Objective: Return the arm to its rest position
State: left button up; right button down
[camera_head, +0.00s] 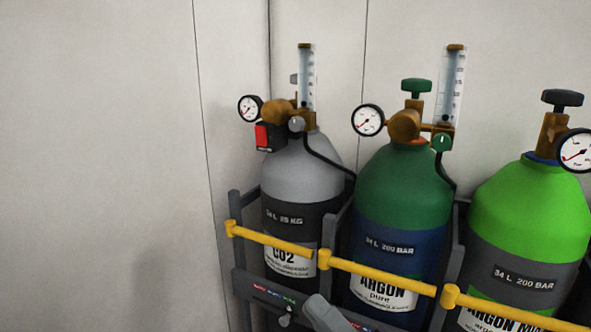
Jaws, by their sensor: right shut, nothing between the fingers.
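A grey rounded end of my right gripper (322,312) shows at the bottom edge, in front of the gas bottle rack. Most of it is cut off by the frame, and its fingers are hard to make out. It is shut with nothing held. My left gripper is not in view.
A grey CO2 bottle (299,171), a dark green argon bottle (404,190) and a bright green bottle (531,215) stand upright in the rack (243,283) behind yellow bars (373,278). Gauges and flow tubes project above. A bare pale wall (100,150) fills the left.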

jog(key=s+d+f+m+g+h+p, duration=0.1)
jog(key=s+d+f+m+h, duration=0.1)
jog(key=d+f+m+h, duration=0.35)
jog(key=s+d+f+m+h, duration=0.1)
jog(key=d+f+m+h, duration=0.2)
jog(key=f+m, duration=0.55)
jog(key=s+d+f+m+g+h+p, duration=0.1)
jog(key=s+d+f+m+h, duration=0.1)
jog(key=d+f+m+h, duration=0.45)
jog(key=s+d+f+m+g, duration=0.1)
jog(key=s+f+m+g, duration=0.2)
jog(key=s+f, duration=0.5)
jog(key=shift+d+f+m, duration=0.3)
jog(key=shift+f+m, duration=0.35)
jog(key=shift+m, duration=0.1)
